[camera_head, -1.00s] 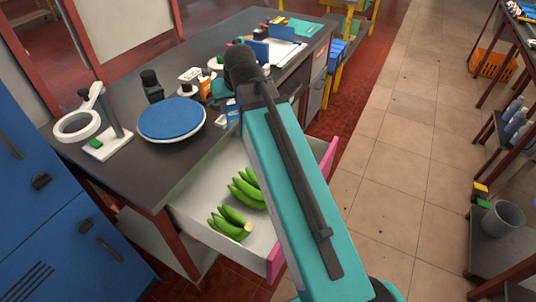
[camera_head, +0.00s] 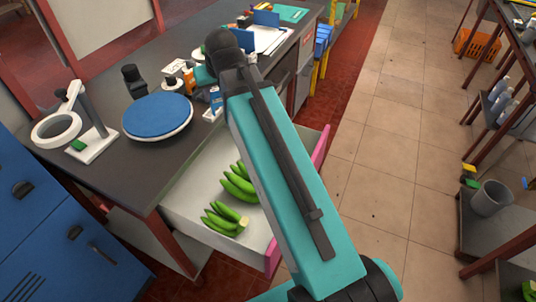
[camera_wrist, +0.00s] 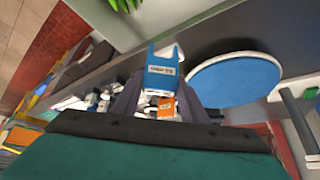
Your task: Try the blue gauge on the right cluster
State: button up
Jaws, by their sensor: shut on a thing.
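The blue gauge (camera_wrist: 159,78) is a flat blue piece with a notched top and a white label. In the wrist view it stands between the dark fingers of my gripper (camera_wrist: 160,96), which is shut on it. In the head view the blue gauge (camera_head: 216,99) shows above the table's front edge, near the open drawer; my arm hides most of the gripper there. Two green banana clusters lie in the drawer: one farther back and slightly right (camera_head: 239,186), one nearer and left (camera_head: 224,219). The gauge is apart from both. A bit of green cluster (camera_wrist: 125,4) shows at the wrist view's top.
The white drawer (camera_head: 185,211) stands open from the dark table (camera_head: 100,165). A blue round plate (camera_head: 157,115), a white ring stand (camera_head: 92,146), and an orange-labelled piece (camera_head: 189,77) are on the table. A grey bin (camera_head: 490,198) stands on a right shelf. The tiled floor is clear.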

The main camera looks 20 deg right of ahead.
jog(key=shift+r, duration=0.2)
jog(key=shift+r+p, duration=3.3)
jog(key=shift+r, duration=0.75)
jog(key=shift+s+f, duration=0.1)
jog(key=shift+f, duration=0.05)
